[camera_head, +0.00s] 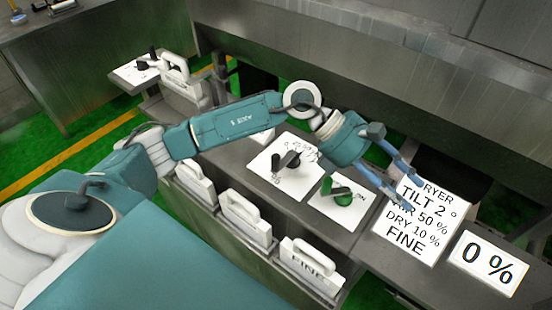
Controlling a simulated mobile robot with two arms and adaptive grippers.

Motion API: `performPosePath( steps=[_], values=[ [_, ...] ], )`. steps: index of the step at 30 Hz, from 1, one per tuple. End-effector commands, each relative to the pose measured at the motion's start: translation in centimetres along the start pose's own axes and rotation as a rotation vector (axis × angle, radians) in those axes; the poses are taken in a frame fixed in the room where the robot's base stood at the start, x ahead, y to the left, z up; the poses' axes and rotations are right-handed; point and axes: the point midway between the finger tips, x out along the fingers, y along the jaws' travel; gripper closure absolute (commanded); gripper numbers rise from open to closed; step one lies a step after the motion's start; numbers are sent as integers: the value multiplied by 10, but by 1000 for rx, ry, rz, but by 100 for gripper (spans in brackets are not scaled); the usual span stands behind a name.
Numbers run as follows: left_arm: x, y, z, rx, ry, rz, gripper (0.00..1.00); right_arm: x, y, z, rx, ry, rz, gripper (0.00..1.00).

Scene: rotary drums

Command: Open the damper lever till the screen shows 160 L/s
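The large white screen (410,222) reads "TILT 2 °", a partly covered line ending in 50 %, "DRY 10 %" and "FINE". A smaller screen (487,263) reads "0 %". No L/s reading shows. A black lever or knob (288,160) stands on a white marked plate, and a green knob (343,193) on another plate to its right. I cannot tell which control, if any, is the damper lever. My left gripper (408,188) is open and empty, its fingers apart in front of the large screen's upper left. My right gripper is not in view.
White handled panels (245,220) line the bench front, one marked "FINE" (312,266). Another plate with a black knob (140,68) lies at the upper left. A steel wall or housing (370,65) runs behind the bench. The floor is green with a yellow stripe (70,153).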

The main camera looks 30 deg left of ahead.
Motion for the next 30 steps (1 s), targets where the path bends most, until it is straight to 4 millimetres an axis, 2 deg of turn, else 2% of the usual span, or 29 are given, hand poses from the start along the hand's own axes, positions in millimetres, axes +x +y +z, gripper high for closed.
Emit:
performPosePath(
  steps=[1, 2, 3, 5, 6, 9, 12, 15, 17, 30],
  values=[
    [-26, 25, -32, 70, 171, 47, 60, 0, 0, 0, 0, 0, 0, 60],
    [-43, 38, -52, 104, 276, 67, 60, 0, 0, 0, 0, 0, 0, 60],
    [-70, 53, -78, 135, 412, 94, 60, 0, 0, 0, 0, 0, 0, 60],
    [-115, 74, -108, 157, 596, 130, 60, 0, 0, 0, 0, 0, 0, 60],
    [-144, 83, -124, 159, 699, 149, 60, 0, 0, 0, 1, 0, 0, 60],
    [-205, 96, -149, 141, 890, 182, 60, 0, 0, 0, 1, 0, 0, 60],
    [-243, 98, -160, 117, 998, 197, 60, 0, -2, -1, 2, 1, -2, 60],
    [-257, 99, -166, 104, 1042, 201, 60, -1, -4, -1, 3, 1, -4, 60],
    [-257, 99, -171, 101, 1049, 200, 60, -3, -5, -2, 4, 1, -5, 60],
    [-219, 114, -234, 101, 1045, 197, 60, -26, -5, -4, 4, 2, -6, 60]
  ],
)
